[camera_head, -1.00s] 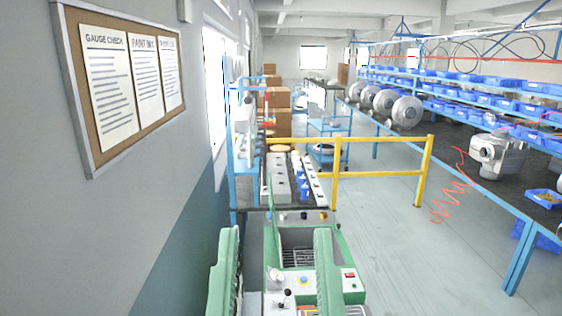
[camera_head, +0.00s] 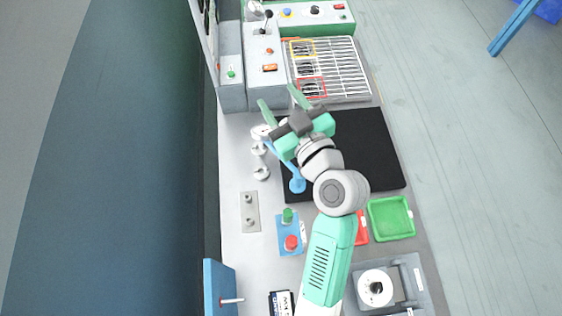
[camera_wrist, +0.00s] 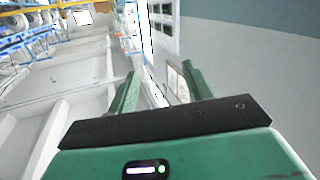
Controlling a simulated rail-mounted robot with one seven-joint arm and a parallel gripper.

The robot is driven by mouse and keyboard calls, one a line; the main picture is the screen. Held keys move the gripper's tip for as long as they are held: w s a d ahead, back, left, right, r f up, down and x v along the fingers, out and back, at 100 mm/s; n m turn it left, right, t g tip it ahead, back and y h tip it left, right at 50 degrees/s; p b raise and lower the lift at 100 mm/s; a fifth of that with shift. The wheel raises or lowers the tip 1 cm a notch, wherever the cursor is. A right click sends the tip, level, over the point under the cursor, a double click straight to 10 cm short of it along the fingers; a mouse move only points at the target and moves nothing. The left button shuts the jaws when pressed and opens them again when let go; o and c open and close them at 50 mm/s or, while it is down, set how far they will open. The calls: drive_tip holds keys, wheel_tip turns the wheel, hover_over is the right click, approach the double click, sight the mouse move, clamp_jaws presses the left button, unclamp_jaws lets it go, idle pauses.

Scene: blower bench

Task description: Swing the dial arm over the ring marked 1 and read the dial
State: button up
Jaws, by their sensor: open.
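In the head view, a blue dial arm (camera_head: 283,165) stands on a round blue foot on the bench, partly covered by my gripper and wrist. Its far end reaches up and left to a small round pale dial (camera_head: 262,132); its reading is too small to make out. Small silver ring-like parts (camera_head: 261,173) stand in a column below the dial, and I cannot read any number on them. My gripper (camera_head: 278,96) is open and empty, appearing above the bench near the dial. Its two green fingers also show apart in the wrist view (camera_wrist: 160,70), pointing into the room.
A black mat (camera_head: 365,150) lies under my arm. A wire rack (camera_head: 340,70) and grey control boxes (camera_head: 265,65) stand beyond it. A blue button box (camera_head: 290,235), a green tray (camera_head: 391,218) and a grey device (camera_head: 375,289) are nearer. A wall runs along the left.

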drive_tip(key=shift+m+y, duration=0.3)
drive_tip(key=shift+m, duration=0.4)
drive_tip(key=s+d+f+b, duration=0.1)
drive_tip(key=f+b, duration=0.1)
drive_tip(key=f, duration=0.6)
drive_tip(key=s+d+f+b, duration=0.1)
drive_tip(key=f+b, duration=0.1)
drive_tip(key=f, duration=0.6)
drive_tip(key=s+d+f+b, duration=0.1)
drive_tip(key=f+b, duration=0.1)
drive_tip(key=f, duration=0.6)
drive_tip(key=shift+s+d+f, duration=0.25)
drive_tip(key=shift+d+f, duration=0.05)
drive_tip(key=shift+f, duration=0.05)
drive_tip(key=shift+w+r, duration=0.15)
drive_tip(key=x, duration=0.7)
drive_tip(key=shift+w+a, duration=0.25)
drive_tip(key=shift+w, duration=0.05)
clamp_jaws()
drive_tip(key=shift+d, duration=0.1)
